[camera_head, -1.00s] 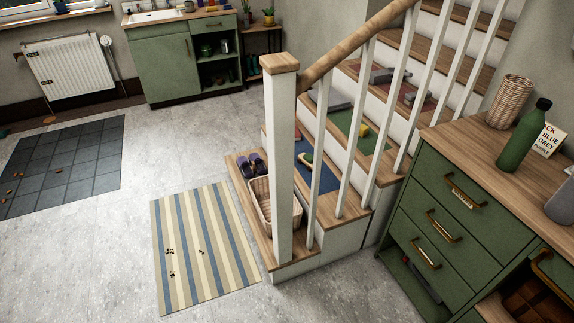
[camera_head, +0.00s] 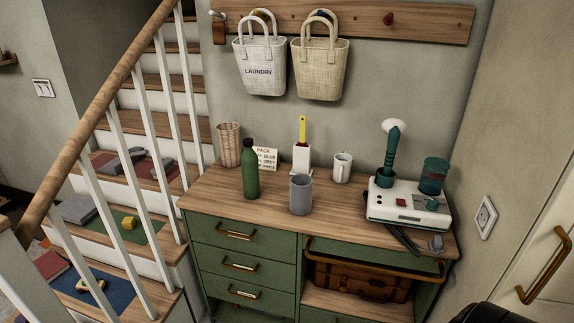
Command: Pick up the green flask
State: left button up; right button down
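The green flask (camera_head: 251,171) stands upright on the wooden top of the green dresser (camera_head: 222,200), left of the middle of the view. It has a dark cap and a narrow neck. A grey cup (camera_head: 301,194) stands to its right, and a small printed sign (camera_head: 265,158) stands behind it. Neither of my grippers shows in the view. A dark rounded shape shows at the bottom right edge; I cannot tell what it is.
A woven cup (camera_head: 229,145), a white holder with a yellow-handled brush (camera_head: 302,157), a white mug (camera_head: 342,168) and a white appliance (camera_head: 408,205) share the dresser top. Two bags hang above, including the laundry bag (camera_head: 259,66). Stairs with a railing (camera_head: 92,122) rise at left.

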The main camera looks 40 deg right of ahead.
aim_at(249, 159)
jog(key=z, duration=0.95)
